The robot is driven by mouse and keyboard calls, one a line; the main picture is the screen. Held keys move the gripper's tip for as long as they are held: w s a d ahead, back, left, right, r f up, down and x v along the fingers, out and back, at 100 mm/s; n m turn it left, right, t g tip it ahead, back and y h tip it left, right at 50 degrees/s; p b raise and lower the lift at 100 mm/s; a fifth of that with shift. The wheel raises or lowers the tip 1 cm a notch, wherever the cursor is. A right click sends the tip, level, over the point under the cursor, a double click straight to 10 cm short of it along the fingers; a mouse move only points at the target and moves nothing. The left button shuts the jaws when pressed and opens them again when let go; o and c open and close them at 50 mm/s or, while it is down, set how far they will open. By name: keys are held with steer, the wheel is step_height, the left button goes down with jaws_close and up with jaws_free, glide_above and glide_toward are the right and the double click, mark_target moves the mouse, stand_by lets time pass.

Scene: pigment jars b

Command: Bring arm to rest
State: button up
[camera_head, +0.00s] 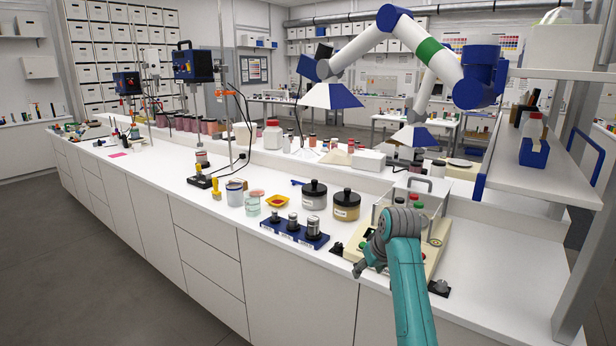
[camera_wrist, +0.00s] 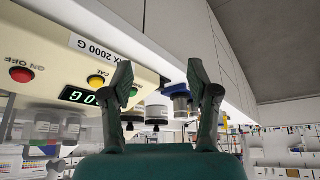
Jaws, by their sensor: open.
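My teal arm (camera_head: 408,285) reaches up from the bottom of the head view. My gripper (camera_head: 358,266) is at its end, over the front edge of the white bench, beside the cream balance (camera_head: 433,262). In the wrist view my gripper (camera_wrist: 160,75) shows two dark fingers spread apart with nothing between them. That view is upside down. The balance (camera_wrist: 60,48) fills its upper left, with a lit green display (camera_wrist: 80,96), a red button and a yellow button. Some of the balance is hidden behind my arm in the head view.
A blue weight block (camera_head: 292,233) with metal weights stands left of the gripper. Behind it are two black-lidded jars (camera_head: 346,204) and a yellow dish (camera_head: 277,201). A shelf (camera_head: 545,155) overhangs the right side. The floor at the left is clear.

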steer(key=s+f+t, duration=0.1)
steer(key=s+f, duration=0.2)
steer(key=f, duration=0.4)
steer(key=s+f, duration=0.3)
steer(key=f, duration=0.4)
steer(key=s+d+f+m+t, duration=0.1)
steer(key=s+f+t, duration=0.1)
steer(key=s+f, duration=0.85)
steer(key=s+f+m+t, duration=0.1)
steer(key=s+f, duration=0.6)
steer(key=s, duration=0.6)
steer(key=s+r+m+t+h, duration=0.1)
steer(key=s+r+t, duration=0.2)
steer(key=s, duration=1.7)
steer(key=s+d+r+t, duration=0.1)
steer(key=s+r+t, duration=0.1)
steer(key=s+r, duration=1.4)
steer(key=shift+v, duration=1)
steer(key=shift+w+r, duration=0.1)
